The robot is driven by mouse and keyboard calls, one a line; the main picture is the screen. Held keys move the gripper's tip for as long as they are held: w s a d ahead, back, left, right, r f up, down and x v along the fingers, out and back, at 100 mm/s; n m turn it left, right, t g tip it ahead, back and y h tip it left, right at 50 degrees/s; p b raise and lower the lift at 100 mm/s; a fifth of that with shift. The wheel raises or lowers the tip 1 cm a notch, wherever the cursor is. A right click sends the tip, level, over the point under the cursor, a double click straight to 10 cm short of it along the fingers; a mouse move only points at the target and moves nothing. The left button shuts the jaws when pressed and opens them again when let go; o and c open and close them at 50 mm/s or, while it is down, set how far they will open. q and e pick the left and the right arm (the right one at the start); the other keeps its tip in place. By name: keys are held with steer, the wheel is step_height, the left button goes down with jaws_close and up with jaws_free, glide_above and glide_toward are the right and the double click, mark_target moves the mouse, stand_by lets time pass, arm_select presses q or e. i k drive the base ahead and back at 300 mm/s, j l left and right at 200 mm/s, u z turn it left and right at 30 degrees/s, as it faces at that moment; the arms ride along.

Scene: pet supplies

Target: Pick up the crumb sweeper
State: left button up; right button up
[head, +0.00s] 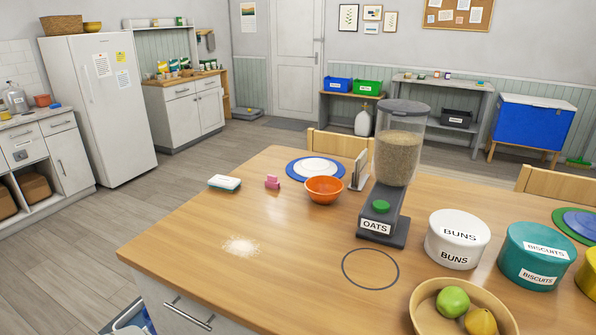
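A small white block with a teal lower edge (224,182) lies flat near the far left edge of the wooden table (190,225); it looks like the crumb sweeper, though I cannot be sure from its shape. A patch of pale crumbs (242,246) lies on the table nearer to me. Neither of my grippers is in view.
A pink item (272,182), an orange bowl (324,190) and a white plate on a blue mat (292,168) stand right of the block. An oats dispenser (396,165), a buns tin (457,240), a biscuits tin (535,256) and a fruit bowl (425,315) fill the right. The table's left front is mostly clear.

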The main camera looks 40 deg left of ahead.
mark_target(219, 181)
steer(key=u, duration=1.95)
steer(key=j+u, duration=0.1)
steer(key=j, duration=0.65)
